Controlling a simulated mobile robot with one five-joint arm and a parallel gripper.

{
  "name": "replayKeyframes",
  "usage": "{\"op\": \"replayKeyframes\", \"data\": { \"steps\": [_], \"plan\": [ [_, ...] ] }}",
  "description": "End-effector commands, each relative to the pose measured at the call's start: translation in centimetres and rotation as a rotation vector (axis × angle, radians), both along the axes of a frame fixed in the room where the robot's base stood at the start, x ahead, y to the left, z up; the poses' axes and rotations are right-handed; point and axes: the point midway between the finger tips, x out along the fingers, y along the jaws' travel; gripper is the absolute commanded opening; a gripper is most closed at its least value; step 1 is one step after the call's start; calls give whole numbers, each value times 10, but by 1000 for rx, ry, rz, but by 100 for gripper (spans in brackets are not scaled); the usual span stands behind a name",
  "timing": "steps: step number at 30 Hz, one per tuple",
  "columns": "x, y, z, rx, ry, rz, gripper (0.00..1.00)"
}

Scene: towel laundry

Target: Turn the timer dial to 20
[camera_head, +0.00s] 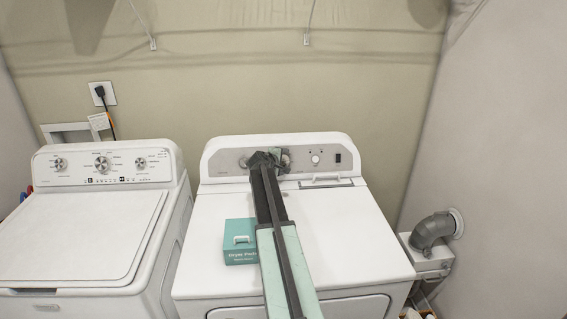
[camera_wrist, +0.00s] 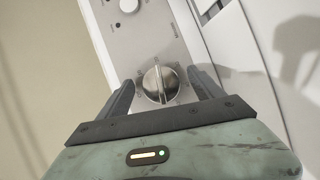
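The timer dial (camera_wrist: 160,82) is a round metal knob with a raised grip bar, on the grey control panel of the dryer (camera_head: 300,215). In the wrist view it sits between the two fingers of my gripper (camera_wrist: 160,90), with a visible gap on each side. The fingers are open and appear apart from the dial. In the head view my gripper (camera_head: 268,160) is at the dryer's panel and hides the dial.
A teal box (camera_head: 240,242) stands on the dryer top, left of my arm. A smaller white knob (camera_head: 315,160) and a dark switch (camera_head: 338,158) are on the panel to the right. A washer (camera_head: 85,235) stands at left. A grey vent pipe (camera_head: 432,230) is at right.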

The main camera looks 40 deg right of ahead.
Motion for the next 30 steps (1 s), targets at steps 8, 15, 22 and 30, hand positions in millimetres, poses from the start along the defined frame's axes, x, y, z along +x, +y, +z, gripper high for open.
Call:
{"op": "replayKeyframes", "data": {
  "steps": [8,15,22,30],
  "plan": [
    [-5,12,9,0,0,1,76],
    [-21,51,32,-1,1,2,76],
    [-26,65,36,0,0,0,76],
    [-25,65,36,0,0,0,76]
  ]
}}
